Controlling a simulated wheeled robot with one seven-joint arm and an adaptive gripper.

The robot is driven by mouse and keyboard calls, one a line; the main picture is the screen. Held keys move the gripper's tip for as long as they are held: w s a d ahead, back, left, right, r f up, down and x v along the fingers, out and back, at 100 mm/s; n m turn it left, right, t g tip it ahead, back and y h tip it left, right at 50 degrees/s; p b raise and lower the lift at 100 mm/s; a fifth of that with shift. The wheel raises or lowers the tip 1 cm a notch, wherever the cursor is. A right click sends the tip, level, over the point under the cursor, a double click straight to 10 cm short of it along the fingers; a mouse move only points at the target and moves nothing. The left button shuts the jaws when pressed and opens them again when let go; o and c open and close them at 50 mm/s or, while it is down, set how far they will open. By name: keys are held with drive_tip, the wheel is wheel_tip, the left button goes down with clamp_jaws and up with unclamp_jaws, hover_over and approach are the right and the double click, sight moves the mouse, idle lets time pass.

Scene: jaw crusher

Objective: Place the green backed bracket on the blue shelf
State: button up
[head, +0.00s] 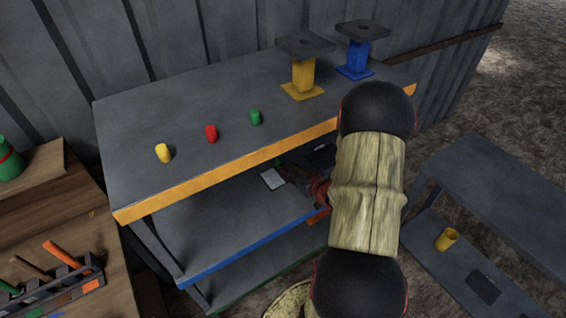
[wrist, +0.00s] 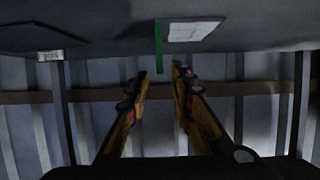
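The blue shelf is the middle shelf, with a blue front edge (head: 245,252). My gripper (head: 287,172) reaches in over it, under the top shelf; my arm hides part of this area. In the wrist view, which looks upside down, my gripper (wrist: 161,70) is open, its two fingers apart. A narrow green upright strip (wrist: 158,45), seemingly the bracket's green back, shows between the fingertips; I cannot tell whether they touch it. A pale plate (wrist: 193,31) lies beside the strip and shows in the head view (head: 272,179); whether it belongs to the bracket is unclear.
A dark plate (wrist: 40,37) lies to one side of the strip. The top shelf (head: 150,115) overhangs, holding yellow, red and green cylinders and two pedestals. A shelf edged green (head: 262,279) is below. A low bench (head: 500,180) stands right, a wooden table (head: 75,235) left.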

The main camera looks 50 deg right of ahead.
drive_tip(key=shift+v, duration=1.3)
